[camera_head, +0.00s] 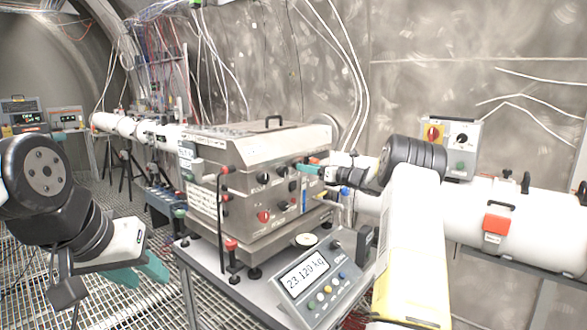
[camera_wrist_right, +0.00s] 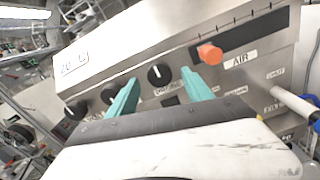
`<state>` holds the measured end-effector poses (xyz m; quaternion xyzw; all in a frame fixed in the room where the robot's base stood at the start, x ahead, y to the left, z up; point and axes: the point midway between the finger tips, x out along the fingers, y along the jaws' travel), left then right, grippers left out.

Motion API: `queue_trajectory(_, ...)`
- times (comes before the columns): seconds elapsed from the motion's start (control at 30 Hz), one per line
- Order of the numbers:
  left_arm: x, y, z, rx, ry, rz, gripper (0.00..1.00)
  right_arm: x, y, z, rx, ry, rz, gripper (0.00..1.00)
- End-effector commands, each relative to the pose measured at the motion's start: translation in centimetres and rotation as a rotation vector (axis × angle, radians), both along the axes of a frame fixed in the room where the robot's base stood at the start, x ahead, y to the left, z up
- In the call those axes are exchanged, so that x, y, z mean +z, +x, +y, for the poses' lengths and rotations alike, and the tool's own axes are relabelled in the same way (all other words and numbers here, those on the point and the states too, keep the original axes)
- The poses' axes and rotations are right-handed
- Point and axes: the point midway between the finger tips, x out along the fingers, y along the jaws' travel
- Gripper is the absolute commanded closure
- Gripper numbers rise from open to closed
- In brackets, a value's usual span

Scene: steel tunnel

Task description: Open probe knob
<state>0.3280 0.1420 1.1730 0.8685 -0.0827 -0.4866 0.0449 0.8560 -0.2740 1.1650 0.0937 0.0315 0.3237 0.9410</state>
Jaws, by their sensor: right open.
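The steel instrument box (camera_head: 262,170) stands on the table and has a row of knobs on its front panel. In the right wrist view a black knob with a white mark (camera_wrist_right: 160,75) lies just beyond and between the fingertips of my right gripper (camera_wrist_right: 161,88). That gripper is open, close to the panel, and seems empty. The label under this knob is partly hidden, so I cannot tell which knob is the probe knob. Two more black knobs (camera_wrist_right: 110,93) (camera_wrist_right: 77,110) sit to its left. My left gripper (camera_head: 141,272) is open and empty, low at the left, apart from the box.
An orange knob (camera_wrist_right: 210,53) beside the AIR label sticks out close to the right finger. A scale display (camera_head: 318,280) stands at the table's front, below the box. A white pipe (camera_head: 540,225) runs along the right.

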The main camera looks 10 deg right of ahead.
Motion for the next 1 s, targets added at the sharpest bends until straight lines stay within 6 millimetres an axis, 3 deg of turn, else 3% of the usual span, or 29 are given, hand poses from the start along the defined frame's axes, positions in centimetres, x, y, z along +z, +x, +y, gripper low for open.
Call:
queue_trajectory(0.2, 0.00, 0.00, 0.00, 0.000, 0.000, 0.000, 0.64, -0.04, 1.40, 1.10, 0.000, -0.002, 0.000, 0.41)
queue_trajectory(0.47, 0.00, 0.00, 0.00, 0.000, 0.000, 0.000, 0.64, -0.04, 1.48, 1.15, -0.001, -0.002, 0.000, 0.41)
queue_trajectory(0.77, 0.00, 0.00, 0.00, 0.000, 0.000, 0.000, 0.64, -0.03, 1.46, 1.15, -0.001, -0.002, 0.000, 1.00)
queue_trajectory(1.0, 0.01, 0.01, 0.00, 0.000, 0.000, 0.000, 0.64, -0.02, 1.45, 1.13, -0.001, -0.014, -0.010, 1.00)
